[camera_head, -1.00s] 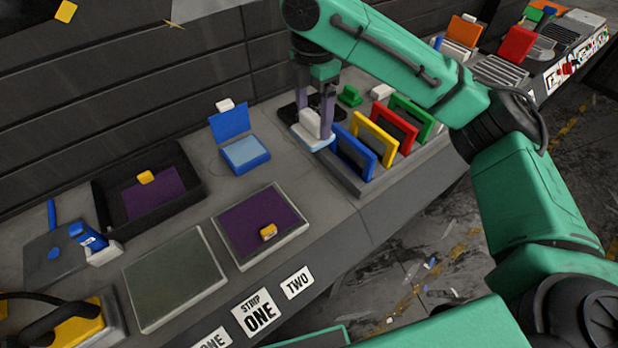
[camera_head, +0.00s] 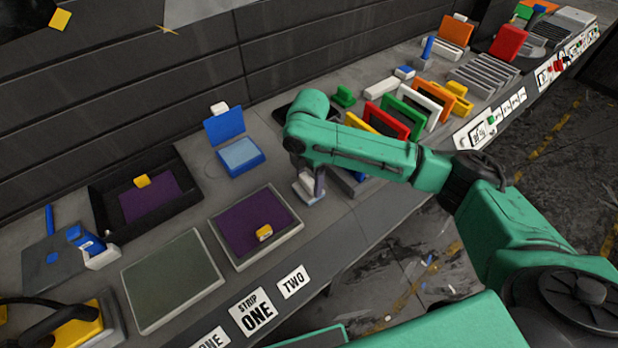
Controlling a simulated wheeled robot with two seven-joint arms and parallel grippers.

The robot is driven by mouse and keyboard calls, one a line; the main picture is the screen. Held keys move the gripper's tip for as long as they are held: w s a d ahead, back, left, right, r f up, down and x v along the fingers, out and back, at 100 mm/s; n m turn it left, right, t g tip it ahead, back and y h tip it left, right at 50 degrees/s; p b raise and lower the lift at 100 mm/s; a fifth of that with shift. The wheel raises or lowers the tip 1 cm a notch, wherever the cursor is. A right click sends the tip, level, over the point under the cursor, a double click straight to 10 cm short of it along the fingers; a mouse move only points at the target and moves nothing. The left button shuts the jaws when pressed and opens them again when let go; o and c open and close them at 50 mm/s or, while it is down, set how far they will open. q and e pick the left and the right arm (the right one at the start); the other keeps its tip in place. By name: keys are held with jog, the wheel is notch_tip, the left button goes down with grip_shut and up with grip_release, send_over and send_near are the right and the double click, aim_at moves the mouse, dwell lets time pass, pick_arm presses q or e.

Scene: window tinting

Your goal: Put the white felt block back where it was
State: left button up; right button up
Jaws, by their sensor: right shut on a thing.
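My right gripper (camera_head: 309,180) reaches down from the green arm, close in front of the rack of coloured frames. It is shut on the white felt block (camera_head: 307,196), which has a pale lower part and is low over the grey bench, right of the purple panel. I cannot tell whether the block touches the bench. The fingers and the arm hide part of it. A dark flat mat (camera_head: 287,108) lies behind the arm, partly covered by it. My left gripper is not in view.
The frame rack holds a red frame (camera_head: 388,121), a green frame (camera_head: 405,115) and others. Left are a blue open box (camera_head: 226,126), a black tray (camera_head: 101,200), a framed purple panel (camera_head: 291,243) and a grey-green plate (camera_head: 172,280). Bare bench lies between the blue box and gripper.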

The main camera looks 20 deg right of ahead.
aim_at(309, 179)
jog(key=o, duration=1.2)
jog(key=shift+f, duration=0.1)
jog(key=shift+o, duration=0.2)
notch_tip(309, 179, up, 12)
jog(key=b, duration=0.2)
